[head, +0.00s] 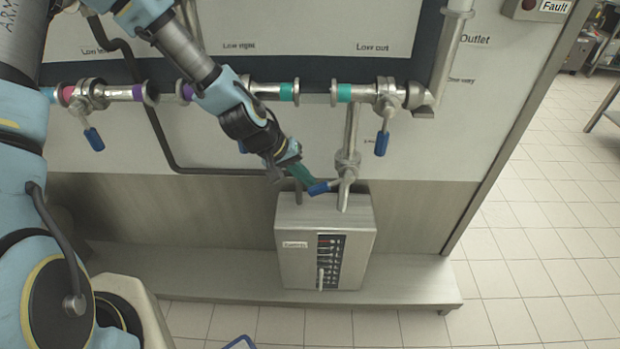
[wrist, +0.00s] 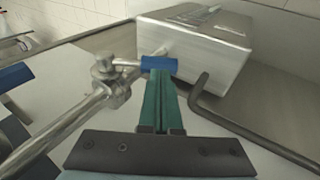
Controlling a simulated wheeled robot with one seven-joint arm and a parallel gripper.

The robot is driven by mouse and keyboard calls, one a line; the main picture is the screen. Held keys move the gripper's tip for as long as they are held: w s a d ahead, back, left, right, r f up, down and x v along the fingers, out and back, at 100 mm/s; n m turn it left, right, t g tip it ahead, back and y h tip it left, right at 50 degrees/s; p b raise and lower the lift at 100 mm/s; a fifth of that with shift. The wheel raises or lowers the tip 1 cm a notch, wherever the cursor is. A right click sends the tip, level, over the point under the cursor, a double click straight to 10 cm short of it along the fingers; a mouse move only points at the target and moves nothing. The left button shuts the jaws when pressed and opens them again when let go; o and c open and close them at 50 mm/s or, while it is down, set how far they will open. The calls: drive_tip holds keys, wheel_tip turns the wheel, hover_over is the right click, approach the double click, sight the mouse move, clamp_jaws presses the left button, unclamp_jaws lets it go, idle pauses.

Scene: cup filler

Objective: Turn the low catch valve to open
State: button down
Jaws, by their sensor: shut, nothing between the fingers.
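The low catch valve (head: 346,172) sits on the vertical pipe above the steel box. Its blue-tipped handle (head: 319,188) points left, slanting slightly down, across the pipe. In the wrist view the valve body (wrist: 110,82) is left of centre and the blue handle grip (wrist: 159,66) lies across the fingertips. My gripper (head: 301,175) is shut with nothing between its green fingers. The fingertips are at the blue grip, from the left in the head view; whether they touch it I cannot tell. The fingers also show in the wrist view (wrist: 161,95).
The steel catch box (head: 300,250) with a level gauge stands below on the ledge (head: 420,281). A bent grey pipe (wrist: 205,95) runs close right of my fingers in the wrist view. Other blue-handled valves (head: 381,143) hang on the upper pipe.

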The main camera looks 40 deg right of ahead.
sight(313, 193)
drive_tip(key=shift+x, duration=0.95)
drive_tip(key=shift+f, duration=0.1)
drive_tip(key=shift+s+d+f+b, duration=0.1)
drive_tip(key=shift+d+f+b, duration=0.05)
drive_tip(key=shift+f+b, duration=1)
drive_tip(key=shift+a+b+x, duration=0.2)
drive_tip(key=shift+b+x, duration=0.6)
drive_tip(key=shift+x, duration=0.35)
drive_tip(key=shift+s+d+f+b, duration=0.65)
drive_tip(key=shift+d+f+b, duration=0.1)
drive_tip(key=shift+f, duration=0.15)
drive_tip(key=shift+s+d+f+b, duration=0.65)
drive_tip(key=shift+d+f+b, duration=0.1)
drive_tip(key=shift+f, duration=0.1)
